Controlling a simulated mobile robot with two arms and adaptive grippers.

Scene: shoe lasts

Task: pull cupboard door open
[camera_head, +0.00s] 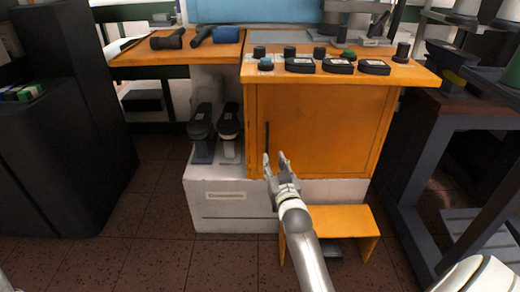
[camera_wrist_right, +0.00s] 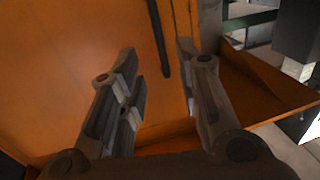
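The orange cupboard door (camera_head: 325,130) is on the front of the workbench and looks shut in the head view. Its handle (camera_head: 267,137) is a thin black upright bar near the door's left edge. My right gripper (camera_head: 275,157) is open and empty, just below the handle's lower end. In the right wrist view, the handle (camera_wrist_right: 159,38) shows beyond and between the spread fingertips (camera_wrist_right: 157,52), with the door (camera_wrist_right: 60,70) behind. I cannot tell whether a finger touches the door. My left gripper is not in view.
Black shoe lasts (camera_head: 229,122) stand on the white base left of the door. An orange step (camera_head: 335,220) is on the floor below it. A dark cabinet (camera_head: 60,150) is at the left and a dark metal stand (camera_head: 440,150) at the right. Tools lie on the benchtop.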

